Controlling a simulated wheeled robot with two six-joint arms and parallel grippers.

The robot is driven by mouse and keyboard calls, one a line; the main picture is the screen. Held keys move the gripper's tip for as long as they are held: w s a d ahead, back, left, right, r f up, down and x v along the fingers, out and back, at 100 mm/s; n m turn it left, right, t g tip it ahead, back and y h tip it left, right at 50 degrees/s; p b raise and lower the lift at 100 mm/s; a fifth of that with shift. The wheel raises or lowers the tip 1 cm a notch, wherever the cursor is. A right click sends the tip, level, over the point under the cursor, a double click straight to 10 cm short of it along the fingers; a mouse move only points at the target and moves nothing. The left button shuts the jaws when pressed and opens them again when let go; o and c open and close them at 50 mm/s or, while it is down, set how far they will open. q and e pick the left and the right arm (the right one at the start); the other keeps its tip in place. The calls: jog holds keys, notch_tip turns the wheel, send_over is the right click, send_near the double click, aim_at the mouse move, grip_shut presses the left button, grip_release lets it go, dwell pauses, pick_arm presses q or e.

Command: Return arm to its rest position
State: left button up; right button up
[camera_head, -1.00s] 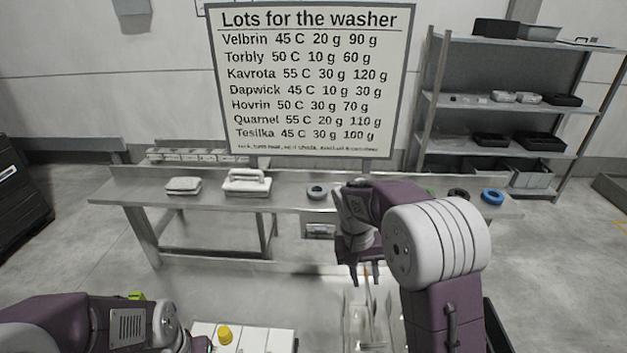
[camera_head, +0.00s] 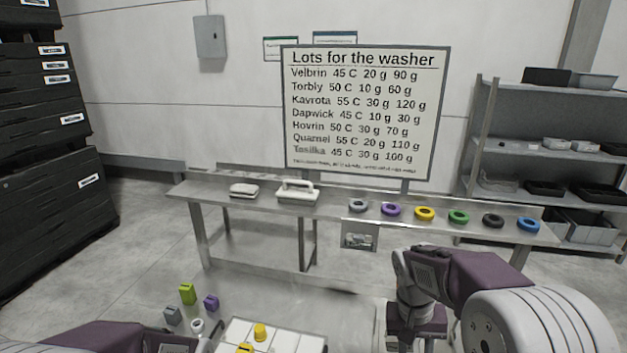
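My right arm comes in from the lower right. Its gripper (camera_head: 416,338) points down at the bottom edge, where its fingers are mostly cut off, so I cannot tell whether it is open or shut. My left arm (camera_head: 115,338) lies low along the bottom left edge, and its fingers cannot be made out. Neither arm appears to touch the bench (camera_head: 330,207) behind them.
Coloured rings, including a yellow ring (camera_head: 424,213) and a blue ring (camera_head: 528,224), lie on the bench. A white tiled panel (camera_head: 285,340) with yellow pieces is at the bottom. Green (camera_head: 187,293) and purple (camera_head: 211,303) blocks stand left of it. A shelf rack (camera_head: 545,145) stands right.

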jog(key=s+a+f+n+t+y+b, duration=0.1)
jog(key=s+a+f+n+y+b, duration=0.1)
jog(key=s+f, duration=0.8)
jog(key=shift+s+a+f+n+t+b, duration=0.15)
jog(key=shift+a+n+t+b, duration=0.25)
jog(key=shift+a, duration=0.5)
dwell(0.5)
